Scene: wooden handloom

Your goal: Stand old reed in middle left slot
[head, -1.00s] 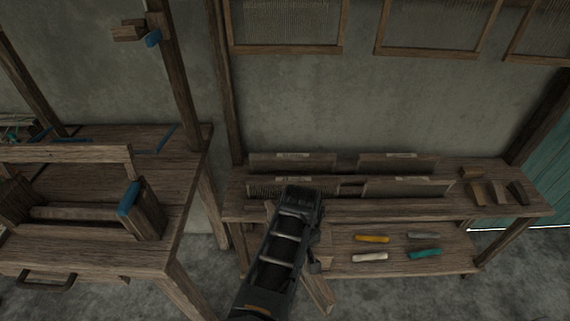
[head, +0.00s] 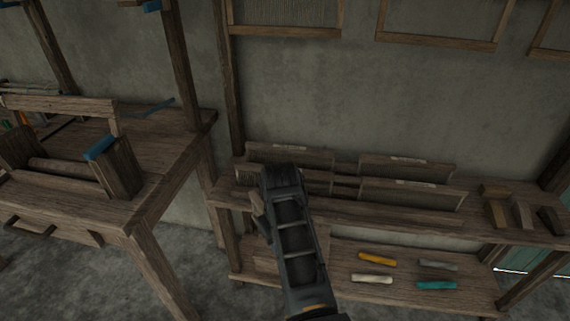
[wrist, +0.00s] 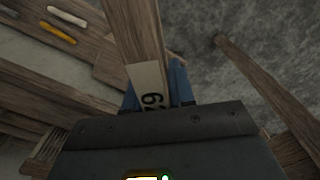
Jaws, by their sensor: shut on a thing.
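My gripper is shut on the old reed, a flat brown wooden piece. In the wrist view the old reed (wrist: 135,35) sits between the blue fingertips of my gripper (wrist: 155,92), with a pale numbered label beside them. In the head view my gripper's dark body hides most of the reed; a short wooden part (head: 259,215) shows at its left. The gripper is in front of the left half of the slotted rack (head: 345,211). It covers part of the middle left slot, so I cannot tell how the reed stands to that slot.
Reeds stand at back left (head: 290,156), back right (head: 405,170) and middle right (head: 410,195). Wooden blocks (head: 522,212) stand at the rack bench's right end. Yellow (head: 377,259), grey, white and teal sticks lie on the lower shelf. The loom (head: 150,190) stands left.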

